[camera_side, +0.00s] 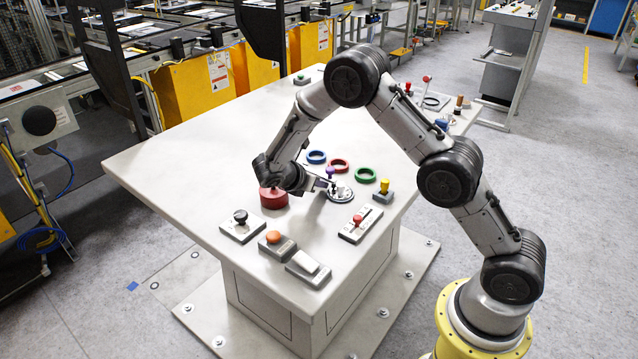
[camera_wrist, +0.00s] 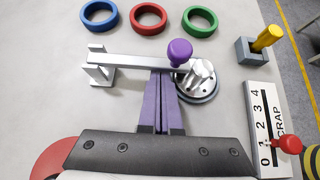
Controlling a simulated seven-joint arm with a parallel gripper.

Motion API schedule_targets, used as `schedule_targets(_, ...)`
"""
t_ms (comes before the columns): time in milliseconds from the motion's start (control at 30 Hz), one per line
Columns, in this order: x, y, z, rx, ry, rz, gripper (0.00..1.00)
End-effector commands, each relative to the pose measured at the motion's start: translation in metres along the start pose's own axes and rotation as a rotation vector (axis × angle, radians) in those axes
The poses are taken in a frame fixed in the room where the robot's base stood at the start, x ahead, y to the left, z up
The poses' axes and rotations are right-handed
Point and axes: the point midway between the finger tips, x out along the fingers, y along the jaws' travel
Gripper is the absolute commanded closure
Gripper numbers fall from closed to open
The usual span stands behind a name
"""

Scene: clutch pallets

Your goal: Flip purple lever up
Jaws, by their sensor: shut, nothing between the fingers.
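The purple lever's round knob (camera_wrist: 180,52) shows in the wrist view at the right part of a silver bar (camera_wrist: 125,61). The bar runs from a small bracket (camera_wrist: 101,66) on the left to a round metal base (camera_wrist: 207,84) on the right. In the side view the purple knob (camera_side: 330,172) stands above the base (camera_side: 341,192). My gripper (camera_wrist: 162,74) is shut and empty, with its purple fingers side by side. Its tips are at the bar's near edge, just below and left of the knob. I cannot tell whether they touch the bar.
Blue (camera_wrist: 98,14), red (camera_wrist: 148,17) and green (camera_wrist: 201,19) rings lie beyond the bar. A yellow-handled lever (camera_wrist: 266,38) and a numbered slider with a red knob (camera_wrist: 289,144) are to the right. A red cylinder (camera_side: 273,198) stands close under my wrist.

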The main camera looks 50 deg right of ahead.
Motion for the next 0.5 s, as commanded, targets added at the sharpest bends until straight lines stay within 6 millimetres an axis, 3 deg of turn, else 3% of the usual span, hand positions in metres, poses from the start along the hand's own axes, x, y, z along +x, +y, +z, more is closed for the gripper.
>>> schedule_targets(500, -0.009, 0.002, 0.012, -0.145, -0.001, -0.119, 1.0)
